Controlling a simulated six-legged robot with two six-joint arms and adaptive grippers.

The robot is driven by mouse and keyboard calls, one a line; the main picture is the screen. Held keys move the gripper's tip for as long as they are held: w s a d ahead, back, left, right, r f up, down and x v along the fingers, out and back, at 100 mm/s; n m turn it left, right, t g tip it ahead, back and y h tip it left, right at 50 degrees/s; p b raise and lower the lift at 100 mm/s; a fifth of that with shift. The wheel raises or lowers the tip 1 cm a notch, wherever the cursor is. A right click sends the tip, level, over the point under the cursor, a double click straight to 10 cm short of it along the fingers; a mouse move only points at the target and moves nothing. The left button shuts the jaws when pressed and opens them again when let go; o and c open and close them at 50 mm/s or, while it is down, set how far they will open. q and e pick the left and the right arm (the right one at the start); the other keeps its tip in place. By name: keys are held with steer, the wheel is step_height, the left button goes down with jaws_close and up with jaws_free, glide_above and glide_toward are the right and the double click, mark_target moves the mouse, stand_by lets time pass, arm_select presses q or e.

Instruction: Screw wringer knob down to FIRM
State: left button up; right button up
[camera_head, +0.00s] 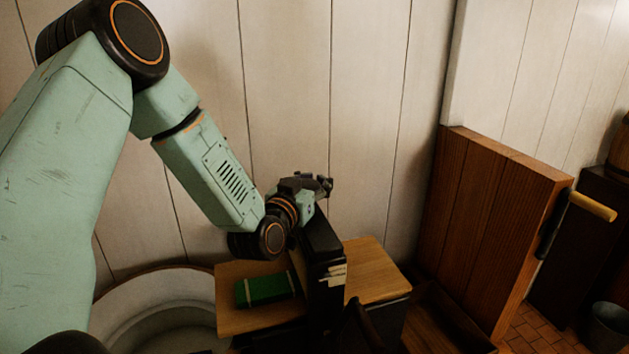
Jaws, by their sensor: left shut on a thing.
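My left gripper (319,185) is at the top of the dark upright wringer frame (322,250). It is shut on the wringer knob, which the fingers and wrist hide from this view. Pale marked pieces (337,272) show on the side of the frame; I cannot read any marking there, including FIRM. My right gripper is not in view.
A wooden board (375,265) extends on both sides of the frame. A green bundle (266,290) lies on its left part. A round pale tub (150,297) stands at left, a wooden partition (490,225) at right. A bucket (606,325) stands on the floor.

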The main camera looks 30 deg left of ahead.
arm_select(q)
steer(key=shift+s+d+f, duration=0.1)
steer(key=shift+s+f, duration=0.05)
steer(key=shift+f, duration=0.15)
